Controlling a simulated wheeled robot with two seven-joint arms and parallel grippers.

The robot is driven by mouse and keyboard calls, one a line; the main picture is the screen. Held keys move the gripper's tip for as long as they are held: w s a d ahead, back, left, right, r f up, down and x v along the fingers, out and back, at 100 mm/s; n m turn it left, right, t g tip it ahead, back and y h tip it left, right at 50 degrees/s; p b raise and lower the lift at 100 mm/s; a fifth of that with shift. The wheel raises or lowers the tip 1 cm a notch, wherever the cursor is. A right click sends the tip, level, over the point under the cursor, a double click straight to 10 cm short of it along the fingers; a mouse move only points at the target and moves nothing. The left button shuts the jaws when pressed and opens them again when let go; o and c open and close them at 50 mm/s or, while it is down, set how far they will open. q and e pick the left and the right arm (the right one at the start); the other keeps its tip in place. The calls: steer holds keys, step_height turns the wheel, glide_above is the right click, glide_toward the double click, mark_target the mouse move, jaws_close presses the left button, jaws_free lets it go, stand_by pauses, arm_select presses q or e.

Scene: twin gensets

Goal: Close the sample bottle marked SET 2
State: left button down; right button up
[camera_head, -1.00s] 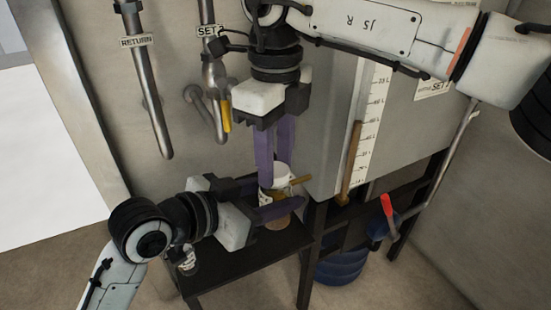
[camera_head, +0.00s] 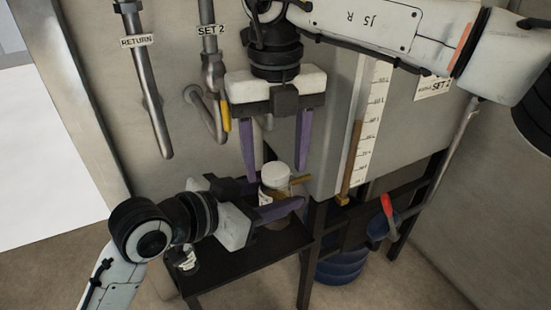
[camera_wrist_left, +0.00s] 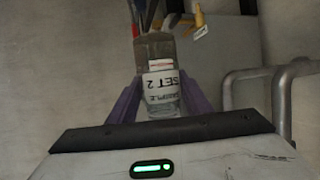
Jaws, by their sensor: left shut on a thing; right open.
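The sample bottle (camera_head: 275,190) stands upright over the black stand, with a white cap on its top. In the left wrist view its label (camera_wrist_left: 162,84) reads SET 2, upside down, with brownish contents beside the label. My left gripper (camera_head: 278,202) is shut around the bottle's body; one purple finger shows in front and the other is mostly hidden. My right gripper (camera_head: 275,174) is open, fingers pointing down, spread wide either side of the cap and apart from it. Whether the cap is fully seated cannot be told.
The SET 2 pipe (camera_head: 208,45) with a yellow handle and the RETURN pipe (camera_head: 152,95) hang behind. A small jar (camera_head: 188,262) sits on the stand (camera_head: 245,262) under my left arm.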

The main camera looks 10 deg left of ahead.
step_height(320, 180, up, 12)
steer(key=shift+f, duration=0.15)
stand_by(0.7)
